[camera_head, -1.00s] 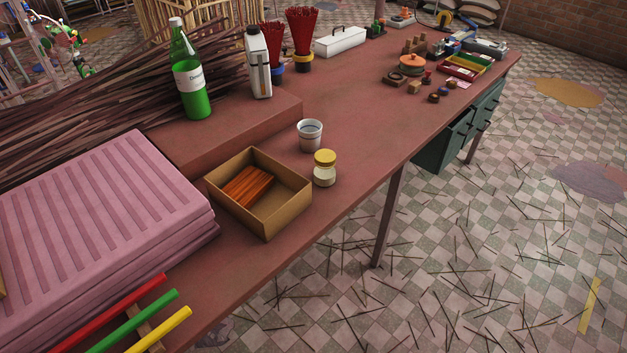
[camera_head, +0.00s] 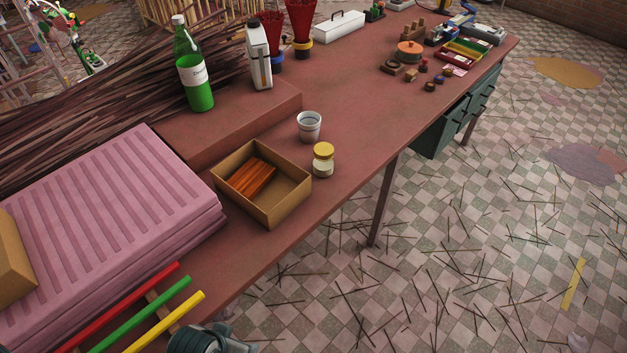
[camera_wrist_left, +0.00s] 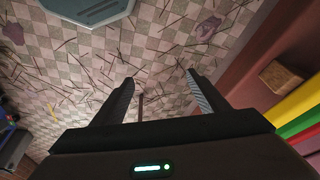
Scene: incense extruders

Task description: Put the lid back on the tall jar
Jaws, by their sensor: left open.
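A small glass jar (camera_head: 323,167) with pale contents stands upright near the table's front edge. A yellow lid (camera_head: 323,150) shows at its top; I cannot tell whether it is screwed down. No other jar is clear to me, so I cannot confirm this is the tall one. My left gripper (camera_wrist_left: 160,90) is open and empty in the left wrist view, its two dark fingers apart over the tiled floor, beside the table edge. The jar is not in that view. My right gripper is not in view.
An open cardboard box (camera_head: 218,182) with orange sticks is left of the jar. A white cup (camera_head: 309,127) stands behind it. Red, green and yellow bars (camera_head: 150,310) lie at the near edge. A green bottle (camera_head: 194,75) stands farther back.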

